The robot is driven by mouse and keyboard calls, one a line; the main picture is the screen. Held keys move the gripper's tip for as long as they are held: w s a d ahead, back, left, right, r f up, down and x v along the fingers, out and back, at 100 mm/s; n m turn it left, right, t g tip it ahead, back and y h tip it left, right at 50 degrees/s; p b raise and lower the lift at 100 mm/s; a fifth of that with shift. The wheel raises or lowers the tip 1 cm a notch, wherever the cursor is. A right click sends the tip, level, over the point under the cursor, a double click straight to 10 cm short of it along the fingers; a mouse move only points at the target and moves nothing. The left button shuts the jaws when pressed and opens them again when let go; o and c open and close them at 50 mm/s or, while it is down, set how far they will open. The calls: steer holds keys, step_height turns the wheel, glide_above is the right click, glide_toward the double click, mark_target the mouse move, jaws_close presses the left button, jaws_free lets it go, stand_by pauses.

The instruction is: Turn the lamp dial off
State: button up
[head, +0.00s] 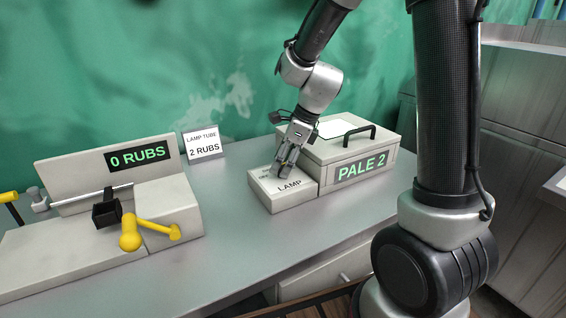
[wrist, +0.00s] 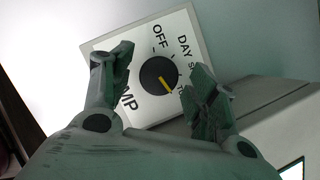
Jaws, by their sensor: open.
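The lamp box (head: 290,201) is a low pale block marked LAMP on the metal bench. In the wrist view, its white face (wrist: 140,114) carries a round black dial (wrist: 153,72) with a yellow pointer line. The pointer aims to the lower right, away from the OFF label and nearest a partly hidden label beginning with T. My gripper (head: 286,166) is over the lamp box, pointing down. In the wrist view, my open gripper (wrist: 161,66) has one finger on each side of the dial, with gaps showing. In the head view the fingers hide the dial.
A pale box (head: 333,150) with a black handle and a PALE 2 display adjoins the lamp box on the right. A card (head: 203,142) reading LAMP TUBE 2 RUBS stands behind left. A rubbing machine (head: 168,205) showing 0 RUBS is at left. The bench between is clear.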

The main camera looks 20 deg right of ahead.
steer(key=shift+f, duration=0.2)
steer(key=c, duration=1)
